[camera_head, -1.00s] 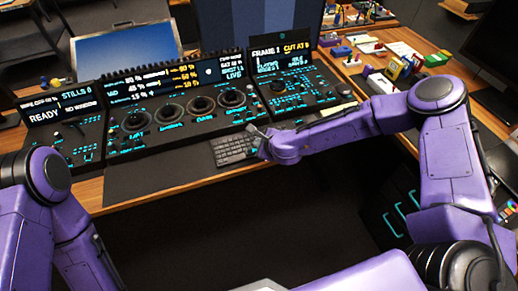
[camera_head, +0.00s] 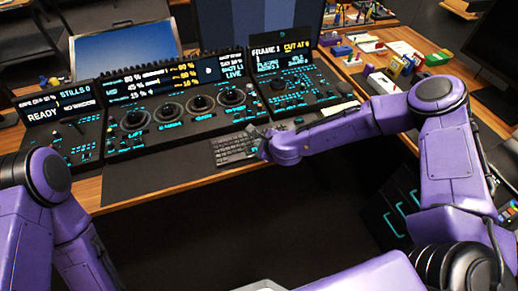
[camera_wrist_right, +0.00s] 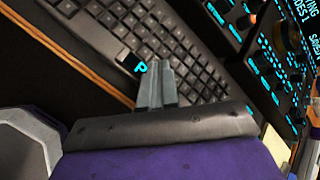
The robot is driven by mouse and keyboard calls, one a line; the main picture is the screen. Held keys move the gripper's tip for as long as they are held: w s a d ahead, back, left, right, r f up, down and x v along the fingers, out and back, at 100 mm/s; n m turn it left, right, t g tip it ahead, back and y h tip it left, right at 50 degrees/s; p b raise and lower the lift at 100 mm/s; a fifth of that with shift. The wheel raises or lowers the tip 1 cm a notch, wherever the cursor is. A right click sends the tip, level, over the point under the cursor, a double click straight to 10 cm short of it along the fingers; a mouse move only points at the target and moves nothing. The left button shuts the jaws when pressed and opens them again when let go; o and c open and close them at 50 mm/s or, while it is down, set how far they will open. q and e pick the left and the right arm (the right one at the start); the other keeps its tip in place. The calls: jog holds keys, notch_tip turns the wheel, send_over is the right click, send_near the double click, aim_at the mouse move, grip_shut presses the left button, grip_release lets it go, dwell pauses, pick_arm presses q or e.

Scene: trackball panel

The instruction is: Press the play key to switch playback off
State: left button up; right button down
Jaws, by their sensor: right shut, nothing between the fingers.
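A dark keyboard (camera_head: 236,147) lies on the desk in front of the control panel. My right gripper (camera_head: 262,131) is over the keyboard's right end, fingers shut and empty. In the wrist view its grey fingertips (camera_wrist_right: 158,65) sit just right of the mark and cover part of the keys. I cannot tell whether they touch a key. My left gripper is out of view.
The long panel with dials (camera_head: 185,112) stands behind the keyboard. A right-hand module with a lit screen (camera_head: 283,58) stands beside it; its small text is hard to read. Colourful small items (camera_head: 405,65) crowd the desk at right. A dark mat is left of the keyboard.

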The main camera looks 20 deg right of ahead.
jog(key=shift+f+b, duration=0.5)
jog(key=shift+b, duration=0.05)
dwell(0.5)
dwell(0.4)
jog(key=shift+r+p, duration=0.75)
jog(key=shift+r, duration=0.2)
notch_tip(320, 180, up, 5)
jog(key=p, duration=0.4)
dwell(0.4)
